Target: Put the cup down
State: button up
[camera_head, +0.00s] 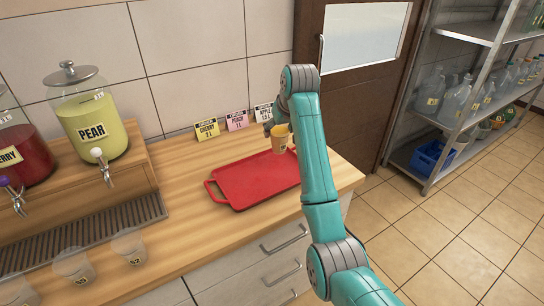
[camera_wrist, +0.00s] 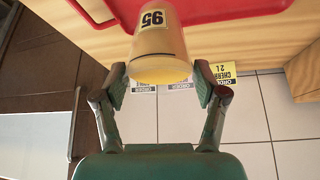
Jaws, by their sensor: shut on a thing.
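The cup (camera_head: 279,141) is filled with a yellow-orange liquid and has a yellow number label. It shows large in the wrist view (camera_wrist: 161,48), between the two fingers. My gripper (camera_wrist: 160,84) is shut on the cup, one finger on each side. In the head view my gripper (camera_head: 272,127) is partly hidden behind my arm, at the far end of the red tray (camera_head: 232,197). The cup looks roughly upright over or near the tray's far right part. I cannot tell whether its base touches anything.
Three order cards (camera_head: 237,121) stand along the wall behind the tray. A pear dispenser (camera_head: 91,125) and a red dispenser (camera_head: 22,150) are at left, above a drip grate (camera_head: 90,235). Several cups (camera_head: 128,247) stand at front left. The counter (camera_head: 185,200) left of the tray is clear.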

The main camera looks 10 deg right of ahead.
aim_at(279, 150)
notch_tip(279, 150, down, 8)
jog(key=shift+r, duration=0.1)
dwell(0.4)
jog(key=o, duration=1.4)
jog(key=shift+f, duration=0.2)
jog(key=v, duration=1.2)
jog(key=shift+r, duration=0.15)
jog(key=shift+s, duration=0.1)
